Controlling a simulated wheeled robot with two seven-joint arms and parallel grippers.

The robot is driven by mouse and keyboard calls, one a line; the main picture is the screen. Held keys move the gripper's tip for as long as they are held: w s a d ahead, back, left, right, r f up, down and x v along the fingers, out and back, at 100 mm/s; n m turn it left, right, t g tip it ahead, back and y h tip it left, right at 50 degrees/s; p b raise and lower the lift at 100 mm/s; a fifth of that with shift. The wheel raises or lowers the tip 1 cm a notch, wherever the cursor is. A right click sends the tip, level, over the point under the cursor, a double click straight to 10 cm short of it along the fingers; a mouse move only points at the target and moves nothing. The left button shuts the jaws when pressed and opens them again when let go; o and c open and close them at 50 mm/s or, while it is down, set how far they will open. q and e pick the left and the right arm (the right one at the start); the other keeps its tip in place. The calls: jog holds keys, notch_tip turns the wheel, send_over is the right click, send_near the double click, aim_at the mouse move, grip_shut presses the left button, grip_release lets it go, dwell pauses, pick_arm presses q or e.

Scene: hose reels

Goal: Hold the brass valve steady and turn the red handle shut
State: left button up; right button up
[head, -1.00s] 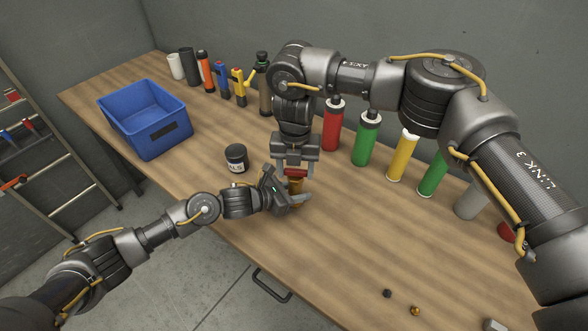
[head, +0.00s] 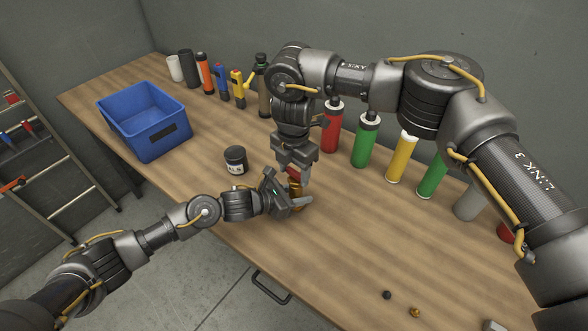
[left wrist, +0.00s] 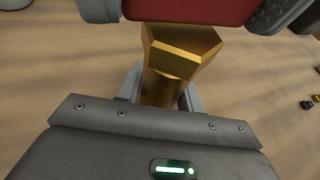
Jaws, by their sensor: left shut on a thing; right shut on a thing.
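The brass valve (head: 296,188) stands upright over the wooden table, partly hidden by my grippers. In the left wrist view its hexagonal brass body (left wrist: 182,48) is between my left fingers. My left gripper (head: 297,202) comes in from the left and is shut on the valve body. The red handle (head: 294,173) is on top of the valve. It also shows at the top edge of the left wrist view (left wrist: 195,10), with dark fingers at both ends. My right gripper (head: 295,168) points down from above and is shut on the handle, hiding most of it.
A black labelled jar (head: 236,159) stands close behind my left wrist. A blue crate (head: 165,134) is at the back left. Coloured cylinders, including a green one (head: 364,145), line the wall. Small bits (head: 387,295) lie at the front right. The table right of the valve is clear.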

pick_arm(q)
jog(key=shift+d+r, duration=0.15)
jog(key=shift+d, duration=0.05)
pick_arm(e)
jog(key=shift+s+a, duration=0.1)
jog(key=shift+a, duration=0.2)
jog(key=o, duration=0.8)
pick_arm(q)
jog(key=shift+a, duration=0.1)
pick_arm(e)
jog(key=shift+o, duration=1)
jog(key=shift+d, duration=0.1)
jog(key=shift+d, duration=0.1)
pick_arm(q)
jog(key=shift+w+a, duration=0.1)
pick_arm(e)
notch_tip(320, 180, up, 12)
pick_arm(q)
jog(key=o, duration=1.3)
